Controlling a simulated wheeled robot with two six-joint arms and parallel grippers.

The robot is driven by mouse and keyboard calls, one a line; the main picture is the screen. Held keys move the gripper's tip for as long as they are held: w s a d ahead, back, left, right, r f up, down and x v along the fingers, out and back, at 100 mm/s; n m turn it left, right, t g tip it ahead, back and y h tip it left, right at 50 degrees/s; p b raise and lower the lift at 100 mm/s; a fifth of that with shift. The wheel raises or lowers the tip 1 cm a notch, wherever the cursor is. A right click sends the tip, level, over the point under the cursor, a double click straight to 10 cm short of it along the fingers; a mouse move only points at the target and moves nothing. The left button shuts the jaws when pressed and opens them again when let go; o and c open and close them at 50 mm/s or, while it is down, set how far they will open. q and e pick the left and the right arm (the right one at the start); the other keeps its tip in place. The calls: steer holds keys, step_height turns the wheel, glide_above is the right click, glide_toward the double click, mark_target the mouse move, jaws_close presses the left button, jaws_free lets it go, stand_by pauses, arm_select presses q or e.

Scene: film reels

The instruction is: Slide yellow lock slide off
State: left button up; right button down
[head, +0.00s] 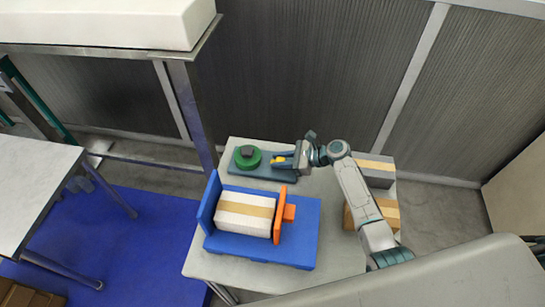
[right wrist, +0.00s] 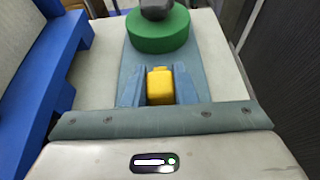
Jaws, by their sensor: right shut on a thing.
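The yellow lock slide (head: 280,159) sits at the right part of a grey-blue base plate (head: 262,172) on the small table. In the right wrist view the yellow lock slide (right wrist: 160,86) lies between the two fingers. My right gripper (head: 284,159) reaches in from the right and is shut on the yellow slide. A green reel (head: 241,163) with a dark grey knob (head: 247,151) stands on the plate, left of the slide. The slide's underside is hidden. My left gripper is not in view.
A blue tray (head: 305,240) with a white and tan box (head: 245,208) and an orange clamp piece (head: 281,215) stands in front of the plate. Tan-striped boxes (head: 376,169) stand at the table's right side. A white table (head: 30,190) stands at far left.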

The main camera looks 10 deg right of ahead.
steer(key=shift+s+d, duration=0.2)
steer(key=shift+d, duration=0.3)
steer(key=c, duration=1.2)
jaws_free()
steer(key=shift+o, duration=0.2)
steer(key=shift+d, duration=0.1)
steer(key=shift+s+d, duration=0.15)
steer(key=shift+d, duration=0.15)
steer(key=b+v, duration=0.2)
steer(key=v, duration=0.7)
steer(key=shift+r+b, duration=0.1)
steer(key=shift+b, duration=0.3)
steer(key=shift+s+d+r, duration=0.15)
steer(key=shift+d+r, duration=0.15)
steer(key=shift+d, duration=0.15)
